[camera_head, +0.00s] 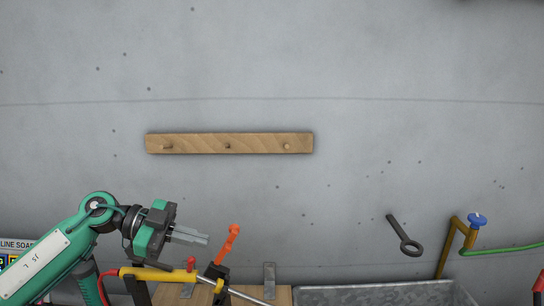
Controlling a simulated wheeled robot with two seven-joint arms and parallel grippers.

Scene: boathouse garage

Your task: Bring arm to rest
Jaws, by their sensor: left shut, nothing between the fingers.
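My left arm comes in from the lower left, green with a white label. My left gripper (190,237) is shut and empty, its fingers pointing right, in front of the grey wall. It is below the wooden peg rail (190,143) and above a yellow-handled tool (150,274). An orange-red handle (231,243) stands just right of the fingertips; I cannot tell the gap in depth. My right gripper is not in view.
A wooden surface (178,294) lies low in the middle, beside a grey metal trough (380,294). A dark ring-ended tool (404,238) hangs on the wall. A pipe with a blue-handled tap (476,221) and green hose is at right. The upper wall is clear.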

